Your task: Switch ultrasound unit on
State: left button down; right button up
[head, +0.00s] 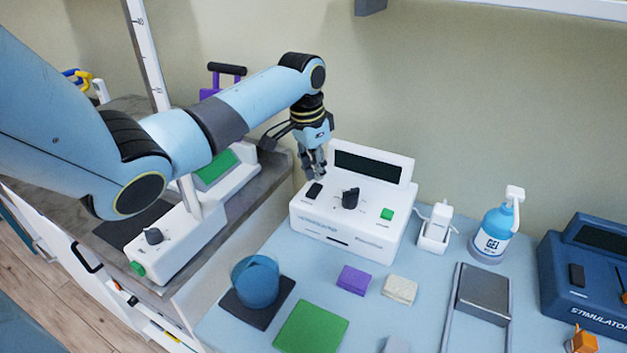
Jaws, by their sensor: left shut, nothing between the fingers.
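The white ultrasound unit (345,229) stands on the pale blue counter near the wall. Its raised dark screen (369,168) shows no lit display. On its top are a black rocker switch (314,191) at the left, a black knob (350,198) in the middle and a green button (387,214) at the right. My left gripper (317,171) points down, shut and empty, just above the rocker switch. I cannot tell whether its fingertips touch the unit. My right gripper is not in view.
A probe in a white holder (434,236), a gel bottle (493,236) and a blue stimulator (590,275) stand to the right. In front are a blue cup (256,280), a green pad (311,328), a purple block (353,280) and a beige block (399,289).

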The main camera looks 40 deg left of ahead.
aim_at(316, 186)
pick_arm(q)
jog(key=shift+f+b, duration=0.55)
jog(key=shift+f, duration=0.65)
dwell(0.9)
notch_tip(316, 186, up, 7)
jog(key=p, duration=0.8)
jog(key=shift+r, duration=0.1)
jog(key=shift+s, duration=0.1)
dwell(0.4)
